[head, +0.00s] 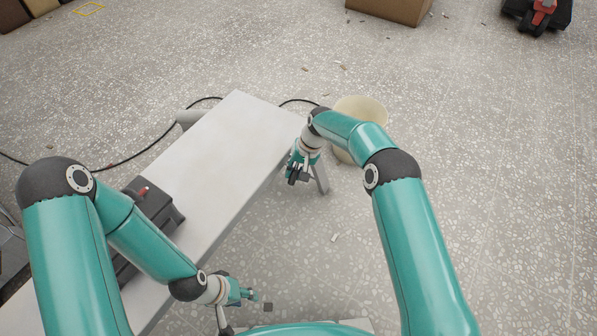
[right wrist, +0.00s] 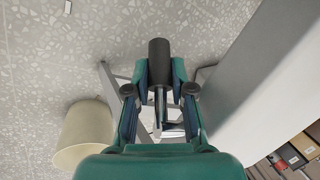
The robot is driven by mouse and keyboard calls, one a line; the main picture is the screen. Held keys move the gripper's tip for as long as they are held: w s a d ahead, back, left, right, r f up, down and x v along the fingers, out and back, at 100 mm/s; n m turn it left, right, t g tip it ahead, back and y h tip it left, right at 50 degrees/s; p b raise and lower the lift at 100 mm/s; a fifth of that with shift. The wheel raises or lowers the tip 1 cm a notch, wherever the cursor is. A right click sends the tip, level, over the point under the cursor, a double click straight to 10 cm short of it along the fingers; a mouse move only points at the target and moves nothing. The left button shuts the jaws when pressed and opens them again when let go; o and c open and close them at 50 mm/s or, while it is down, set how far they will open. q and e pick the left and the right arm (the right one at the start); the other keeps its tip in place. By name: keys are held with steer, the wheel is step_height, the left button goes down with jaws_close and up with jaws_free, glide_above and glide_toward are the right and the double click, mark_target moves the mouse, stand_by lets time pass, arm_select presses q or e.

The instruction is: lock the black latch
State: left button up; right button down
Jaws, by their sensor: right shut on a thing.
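My right gripper (right wrist: 158,85) is shut on a black cylinder (right wrist: 158,52) with a thin metal rod below it. I cannot tell whether this piece is the black latch, and no other latch can be made out. In the head view the right gripper (head: 298,172) is low beside the far right end of the white table, by a grey leg, and its fingers are small and dark there. My left gripper (head: 259,301) is in front of the table's right edge, near the bottom of the head view. Its fingers are too small to judge.
The long white table (head: 225,140) runs diagonally, with a dark case (head: 155,212) on it. A cream bucket (head: 362,107) stands on the floor behind my right arm. Black cable (head: 140,150) lies beyond the table. The speckled floor at the right is mostly clear.

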steer(key=shift+s+a+r+g+y+b, duration=0.15)
steer(key=shift+g+y+b, duration=0.25)
steer(key=shift+g+b, duration=0.4)
steer(key=c, duration=1.3)
jaws_free()
steer(key=shift+o, duration=0.2)
steer(key=shift+r, duration=0.1)
steer(key=v, duration=1.1)
steer(key=shift+d+r, duration=0.25)
steer(key=shift+d, duration=0.1)
